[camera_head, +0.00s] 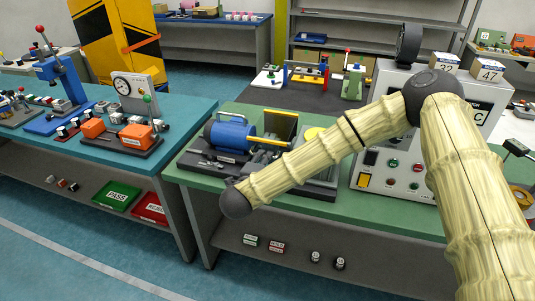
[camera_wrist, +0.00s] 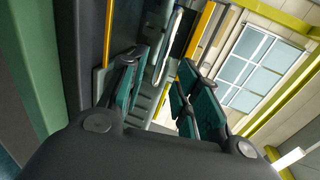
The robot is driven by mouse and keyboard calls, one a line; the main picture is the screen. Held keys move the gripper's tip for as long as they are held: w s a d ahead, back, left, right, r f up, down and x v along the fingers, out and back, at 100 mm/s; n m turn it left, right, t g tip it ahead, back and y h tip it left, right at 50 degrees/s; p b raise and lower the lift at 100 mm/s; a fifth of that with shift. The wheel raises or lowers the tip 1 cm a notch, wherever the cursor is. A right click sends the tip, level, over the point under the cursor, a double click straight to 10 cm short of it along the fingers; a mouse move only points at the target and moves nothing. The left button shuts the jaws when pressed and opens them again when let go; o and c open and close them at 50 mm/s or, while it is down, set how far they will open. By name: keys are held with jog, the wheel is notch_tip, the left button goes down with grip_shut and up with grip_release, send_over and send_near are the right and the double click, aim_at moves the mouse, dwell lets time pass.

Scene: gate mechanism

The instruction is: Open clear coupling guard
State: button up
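On the green bench in the head view is a machine with a blue motor (camera_head: 230,136). Beside it stands a see-through dark panel with yellow edging (camera_head: 281,125), seemingly the clear coupling guard; it looks raised. A yellow bar (camera_head: 268,141) runs in front of its foot. My arm crosses the front of the machine and hides part of it. My gripper is not clearly visible there. In the wrist view my gripper (camera_wrist: 162,95) has its teal-padded fingers apart. Pale and dark machine parts show between and beyond them, and a yellow bar (camera_wrist: 200,30) lies past the tips. Contact cannot be told.
A grey control box (camera_head: 392,160) with buttons stands right of the machine on the green bench (camera_head: 345,205). A teal bench (camera_head: 185,105) with gauge and orange blocks is at left. Green and red trays sit on its lower shelf. Blue floor lies in front.

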aim_at(272, 144)
jog(key=shift+p+x, duration=0.55)
jog(key=shift+x, duration=1.7)
jog(key=shift+c, duration=0.5)
grip_shut()
